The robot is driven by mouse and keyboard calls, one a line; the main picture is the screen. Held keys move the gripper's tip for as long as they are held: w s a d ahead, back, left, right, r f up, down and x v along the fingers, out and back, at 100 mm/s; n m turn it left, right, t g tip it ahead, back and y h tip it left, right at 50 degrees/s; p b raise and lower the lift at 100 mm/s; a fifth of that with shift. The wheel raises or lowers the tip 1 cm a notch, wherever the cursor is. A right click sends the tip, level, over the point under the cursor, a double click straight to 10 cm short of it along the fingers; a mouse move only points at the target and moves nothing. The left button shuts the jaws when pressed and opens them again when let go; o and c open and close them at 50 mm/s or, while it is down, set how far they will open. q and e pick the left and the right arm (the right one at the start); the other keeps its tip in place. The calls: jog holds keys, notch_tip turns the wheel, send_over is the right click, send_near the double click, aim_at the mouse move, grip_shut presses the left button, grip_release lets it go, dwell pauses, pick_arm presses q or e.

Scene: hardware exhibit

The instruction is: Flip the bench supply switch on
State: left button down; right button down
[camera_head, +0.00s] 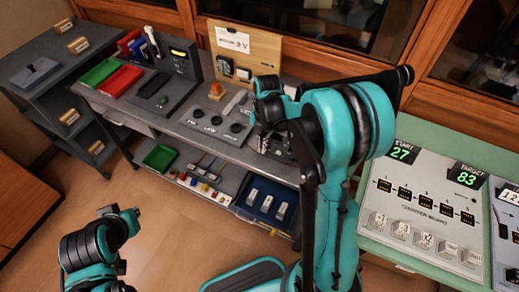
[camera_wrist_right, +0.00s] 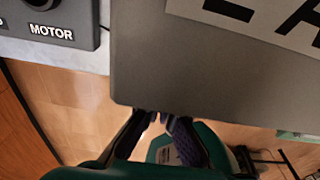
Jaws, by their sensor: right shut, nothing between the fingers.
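My right gripper (camera_head: 264,138) is shut and empty over the front right of the grey workbench (camera_head: 182,128), partly hidden by its own teal arm. In the right wrist view its dark fingertips (camera_wrist_right: 166,118) are together at the lower edge of a grey box face (camera_wrist_right: 200,70) with large cut-off letters; I cannot tell whether they touch it. A panel marked MOTOR (camera_wrist_right: 50,30) is at upper left there. In the head view a dark unit with an amber display (camera_head: 180,62) stands at the bench's back. No switch marked as the bench supply's can be made out.
A panel with three dark knobs (camera_head: 216,120) lies left of my right gripper. Green (camera_head: 98,74) and red (camera_head: 121,80) trays sit at the bench's left. A wooden board (camera_head: 243,48) stands behind. A counter board (camera_head: 420,215) is on the green table at right.

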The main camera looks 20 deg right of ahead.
jog(key=shift+d, duration=0.1)
dwell(0.3)
jog(key=shift+w+f+t+h, duration=0.15)
jog(key=shift+t+h, duration=0.15)
jog(key=shift+h, duration=0.1)
jog(key=shift+f+t+h, duration=0.15)
jog(key=shift+t+h, duration=0.45)
jog(key=shift+h, duration=0.1)
jog(key=shift+d, duration=0.1)
jog(key=shift+w+d+r+p, duration=0.1)
jog(key=shift+r+p, duration=0.45)
jog(key=shift+r, duration=0.3)
